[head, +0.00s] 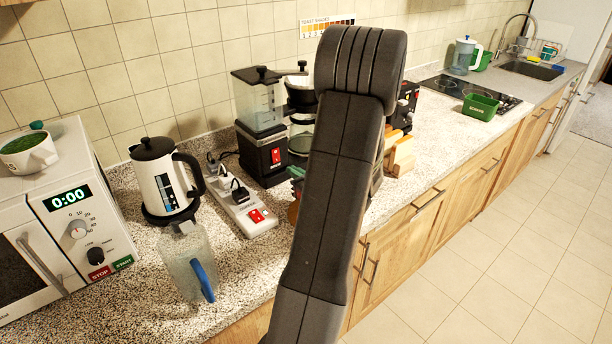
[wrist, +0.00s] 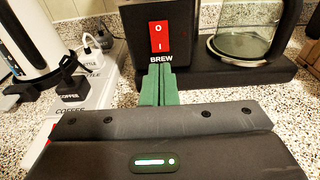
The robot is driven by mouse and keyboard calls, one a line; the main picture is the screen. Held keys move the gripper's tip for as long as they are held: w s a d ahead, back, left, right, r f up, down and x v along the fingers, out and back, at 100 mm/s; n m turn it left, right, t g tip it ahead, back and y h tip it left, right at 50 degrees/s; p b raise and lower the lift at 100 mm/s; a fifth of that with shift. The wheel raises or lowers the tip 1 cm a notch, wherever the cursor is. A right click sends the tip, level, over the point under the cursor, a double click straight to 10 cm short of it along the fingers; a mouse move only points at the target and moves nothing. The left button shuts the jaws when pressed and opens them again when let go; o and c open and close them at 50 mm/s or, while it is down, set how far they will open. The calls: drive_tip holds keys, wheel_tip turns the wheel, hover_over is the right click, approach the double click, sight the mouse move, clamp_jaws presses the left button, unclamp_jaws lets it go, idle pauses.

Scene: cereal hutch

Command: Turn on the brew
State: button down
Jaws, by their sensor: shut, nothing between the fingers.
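The coffee maker (head: 262,165) stands against the back wall, with a clear water tank (head: 258,110) on top and a glass carafe (wrist: 243,38) at its right. Its red rocker switch (wrist: 158,38), marked O above I, is on the dark front face above the word BREW. It also shows in the head view (head: 276,156). My gripper (wrist: 160,70) has green fingers, shut together and empty, with tips just below the BREW label in the wrist view. I cannot tell whether they touch the face. In the head view my arm hides most of the gripper.
A white kettle (head: 158,180), a clear jug with blue handle (head: 187,262) and a microwave (head: 70,225) stand further left. Wooden items (head: 400,155) are right of my arm.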

sight(277, 161)
drive_tip(key=p+x, duration=0.1)
drive_tip(key=x, duration=0.5)
drive_tip(key=shift+w+f+b, duration=0.1)
drive_tip(key=shift+f+b, duration=0.25)
drive_tip(key=shift+b, duration=0.35)
drive_tip(key=shift+r, duration=0.25)
